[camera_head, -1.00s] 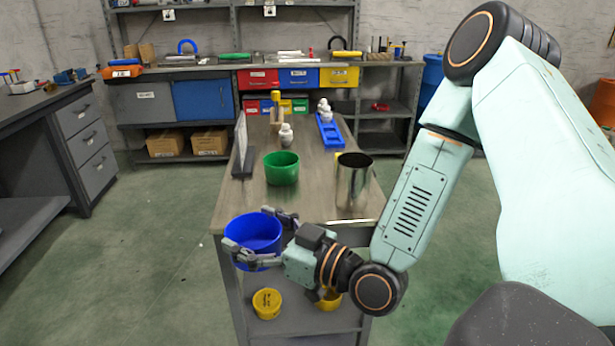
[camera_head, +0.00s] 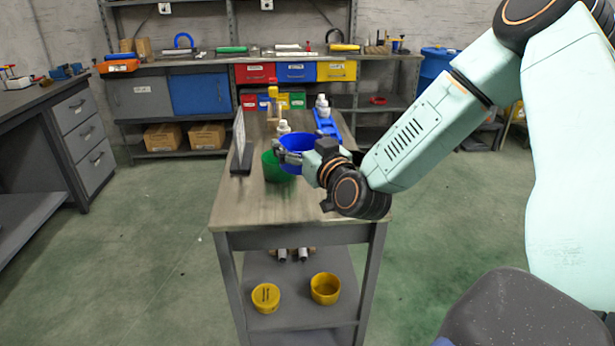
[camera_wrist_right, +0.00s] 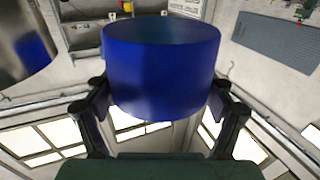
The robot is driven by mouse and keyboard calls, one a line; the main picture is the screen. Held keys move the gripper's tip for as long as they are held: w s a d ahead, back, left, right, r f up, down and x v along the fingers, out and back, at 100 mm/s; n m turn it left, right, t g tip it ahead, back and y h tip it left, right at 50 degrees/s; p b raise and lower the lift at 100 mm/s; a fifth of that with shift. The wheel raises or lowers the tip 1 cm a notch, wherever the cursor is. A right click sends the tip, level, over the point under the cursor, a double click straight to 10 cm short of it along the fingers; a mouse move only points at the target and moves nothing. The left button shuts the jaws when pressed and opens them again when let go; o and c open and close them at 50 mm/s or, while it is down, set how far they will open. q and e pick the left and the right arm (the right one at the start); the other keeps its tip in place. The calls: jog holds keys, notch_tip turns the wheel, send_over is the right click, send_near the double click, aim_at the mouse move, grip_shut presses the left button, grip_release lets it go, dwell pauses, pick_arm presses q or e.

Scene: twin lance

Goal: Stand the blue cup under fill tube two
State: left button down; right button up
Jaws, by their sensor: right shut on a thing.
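The blue cup (camera_head: 296,142) is held in the air above the workbench, in front of and partly over the green cup (camera_head: 277,170) in the head view. My right gripper (camera_head: 290,157) is shut on it, with its fingers on either side of the wall. In the right wrist view the blue cup (camera_wrist_right: 162,68) fills the middle, between the two fingers of the right gripper (camera_wrist_right: 160,112). I cannot pick out a labelled fill tube two. Two short grey tubes (camera_head: 292,255) show below the bench top, above the lower shelf. My left gripper is not in view.
The workbench (camera_head: 240,207) has a clear front left area. An upright panel (camera_head: 241,150) stands on its left; white bottles and a blue rack (camera_head: 326,124) are farther back. Two yellow containers (camera_head: 265,297) sit on the lower shelf. A shiny metal surface (camera_wrist_right: 25,45) shows in the wrist view.

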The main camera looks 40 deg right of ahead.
aim_at(300, 167)
notch_tip(300, 167, down, 6)
jog(key=shift+s+r+b, duration=0.1)
jog(key=shift+b, duration=1.15)
jog(key=shift+f, duration=0.55)
notch_tip(300, 167, down, 3)
jog(key=shift+a+b, duration=0.1)
jog(key=shift+b, duration=0.75)
jog(key=shift+f, duration=0.15)
jog(key=o, duration=0.8)
jog(key=shift+f, duration=0.1)
jog(key=shift+o, duration=0.9)
jog(key=shift+f, duration=0.1)
